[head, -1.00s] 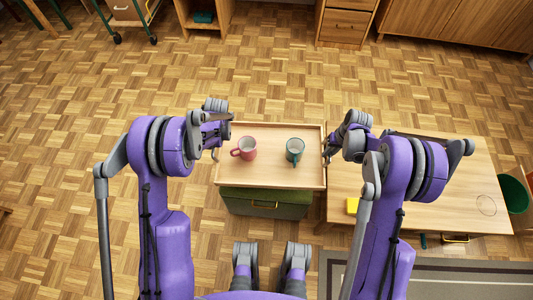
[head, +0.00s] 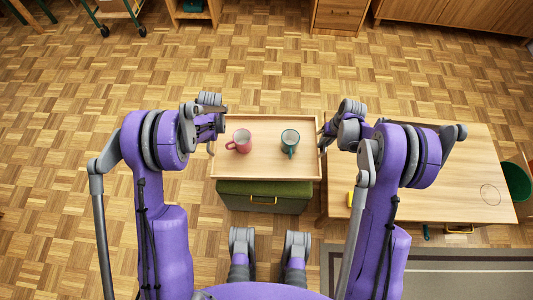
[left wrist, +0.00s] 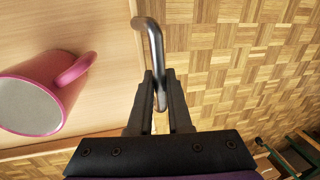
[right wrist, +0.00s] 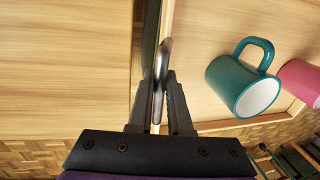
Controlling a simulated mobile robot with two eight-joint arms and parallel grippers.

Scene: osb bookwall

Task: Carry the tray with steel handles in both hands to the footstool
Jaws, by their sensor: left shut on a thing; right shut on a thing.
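The light wooden tray (head: 265,168) is level in the head view and carries a pink mug (head: 240,141) and a teal mug (head: 290,140), both upright. My left gripper (head: 215,138) is shut on the tray's left steel handle (left wrist: 150,38). My right gripper (head: 323,138) is shut on the right steel handle (right wrist: 163,62). The green footstool (head: 262,197) shows below the tray's near edge. The tray hides the rest of its top, and I cannot tell whether they touch.
A low wooden table (head: 445,180) stands close to the tray's right side, under my right arm. A green bin (head: 517,182) is at its far right. A grey rug (head: 430,270) lies at lower right.

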